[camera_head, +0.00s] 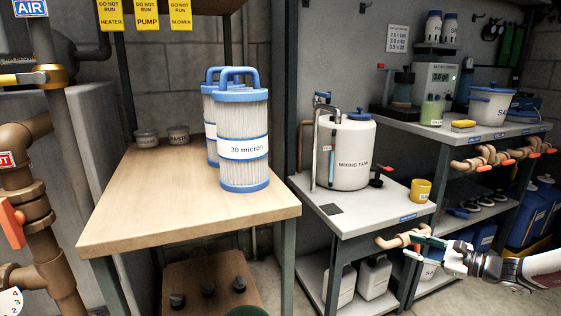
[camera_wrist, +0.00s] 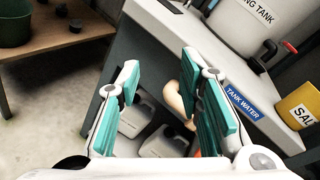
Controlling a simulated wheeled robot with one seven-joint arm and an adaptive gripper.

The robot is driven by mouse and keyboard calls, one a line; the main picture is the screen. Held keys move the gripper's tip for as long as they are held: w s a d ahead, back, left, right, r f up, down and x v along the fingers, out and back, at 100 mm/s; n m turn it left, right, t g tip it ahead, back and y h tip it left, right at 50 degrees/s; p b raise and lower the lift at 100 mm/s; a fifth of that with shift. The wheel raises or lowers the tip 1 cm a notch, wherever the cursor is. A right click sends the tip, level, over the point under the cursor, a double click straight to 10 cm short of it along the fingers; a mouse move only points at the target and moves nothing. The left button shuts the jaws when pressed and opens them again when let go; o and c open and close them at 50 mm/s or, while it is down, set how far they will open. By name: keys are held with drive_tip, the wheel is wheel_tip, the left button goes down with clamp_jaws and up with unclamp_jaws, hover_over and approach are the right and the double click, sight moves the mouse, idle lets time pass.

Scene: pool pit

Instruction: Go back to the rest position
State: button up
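My gripper (camera_head: 428,252) is at the lower right of the head view, in front of the low table that bears the mixing tank. In the wrist view its two teal-padded fingers (camera_wrist: 165,105) stand apart with nothing held between them. A tan pipe (camera_head: 402,238) with an orange handle runs at the table's front edge, close to the fingers. In the wrist view the pipe (camera_wrist: 181,104) shows beyond the gap, partly hidden by the right finger. I cannot tell whether the fingers touch it.
The mixing tank (camera_head: 345,152) and a yellow cup (camera_head: 420,190) stand on the low table (camera_head: 392,213). White jugs (camera_head: 374,277) sit on the shelf below. Two filter cartridges, the nearer (camera_head: 243,130) marked 30 micron, stand on the wooden table (camera_head: 150,205) at left.

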drive_tip(key=s+a+r+n+g, duration=0.3)
drive_tip(key=a+r+n+g, duration=0.1)
drive_tip(key=a, duration=0.3)
drive_tip(key=s+a+r+n+g, duration=0.3)
drive_tip(key=a+r, duration=0.1)
drive_tip(key=a, duration=0.3)
drive_tip(key=s+a+r+n+g+h, duration=0.25)
drive_tip(key=s+a+r, duration=0.2)
drive_tip(key=s, duration=0.25)
drive_tip(key=s+a+r+n+g+h, duration=0.1)
drive_tip(key=s+a+r+n+g, duration=0.15)
drive_tip(key=s+a+n, duration=0.35)
drive_tip(key=s+a+r+n+h, duration=0.1)
drive_tip(key=s+r+h, duration=0.15)
drive_tip(key=s, duration=0.55)
drive_tip(key=s+r+n+h, duration=0.1)
drive_tip(key=s+r+h, duration=0.15)
drive_tip(key=s, duration=0.55)
drive_tip(key=s+d+n+h, duration=0.3)
drive_tip(key=s+d, duration=0.1)
drive_tip(key=s, duration=1)
wheel_tip(320, 180, up, 33)
drive_tip(key=t+p, duration=0.4)
drive_tip(key=p, duration=2.8)
drive_tip(key=shift+n, duration=0.35)
drive_tip(key=shift+d+y, duration=0.1)
drive_tip(key=shift+y, duration=0.15)
